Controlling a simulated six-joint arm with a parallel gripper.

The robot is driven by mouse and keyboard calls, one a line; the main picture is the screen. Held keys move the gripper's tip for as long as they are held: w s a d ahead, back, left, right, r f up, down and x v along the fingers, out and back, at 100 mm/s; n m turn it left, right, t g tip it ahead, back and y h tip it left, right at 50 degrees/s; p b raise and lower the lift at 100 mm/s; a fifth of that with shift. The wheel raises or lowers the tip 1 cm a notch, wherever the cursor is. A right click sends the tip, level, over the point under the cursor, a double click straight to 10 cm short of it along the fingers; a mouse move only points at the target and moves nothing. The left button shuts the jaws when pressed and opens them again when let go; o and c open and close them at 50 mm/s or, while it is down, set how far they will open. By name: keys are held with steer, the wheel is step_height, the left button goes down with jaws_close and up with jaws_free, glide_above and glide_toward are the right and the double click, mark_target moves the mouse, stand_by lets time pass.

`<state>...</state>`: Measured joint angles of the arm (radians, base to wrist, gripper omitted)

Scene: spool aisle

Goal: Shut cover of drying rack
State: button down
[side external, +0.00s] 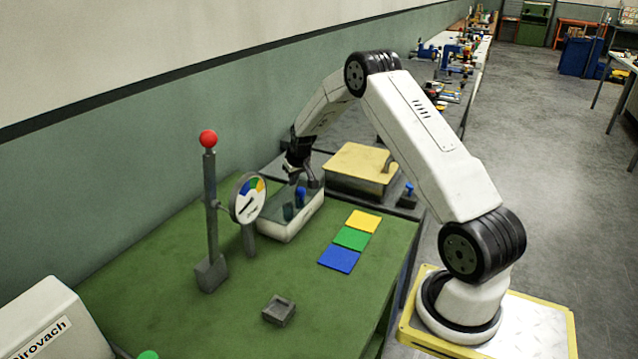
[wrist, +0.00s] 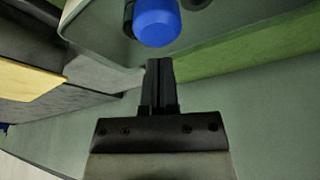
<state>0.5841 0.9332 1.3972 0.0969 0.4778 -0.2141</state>
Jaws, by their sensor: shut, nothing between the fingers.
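A low white box (side external: 293,229) with rounded corners stands on the green table and appears to be the drying rack. Dark see-through panels show at its top; I cannot tell how far its cover is open. A blue piece (side external: 301,196) shows in or behind it, and a blue rounded cap (wrist: 157,22) shows in the wrist view. My gripper (side external: 305,180) is over the box's far end, pointing down. In the wrist view my gripper (wrist: 158,63) is shut and empty, just short of the blue cap. Contact with the cover cannot be made out.
A grey box with a yellow top (side external: 360,163) stands behind. A dial gauge (side external: 248,198) and a red-topped post (side external: 210,205) stand left of the white box. Yellow, green and blue squares (side external: 351,239) lie right. A small grey block (side external: 279,310) is in front.

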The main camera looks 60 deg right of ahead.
steer(key=shift+w+d, duration=0.3)
steer(key=shift+w, duration=0.25)
steer(key=v, duration=1)
steer(key=s+a+r+n, duration=0.1)
steer(key=s+a, duration=0.1)
steer(key=a, duration=0.8)
steer(key=s+a+f+n+y, duration=0.1)
steer(key=s+a+n, duration=0.3)
steer(key=s+a, duration=1.4)
steer(key=a, duration=0.3)
steer(key=shift+s+a+f+g+y, duration=0.25)
steer(key=shift+g+y, duration=0.05)
steer(key=shift+g, duration=0.1)
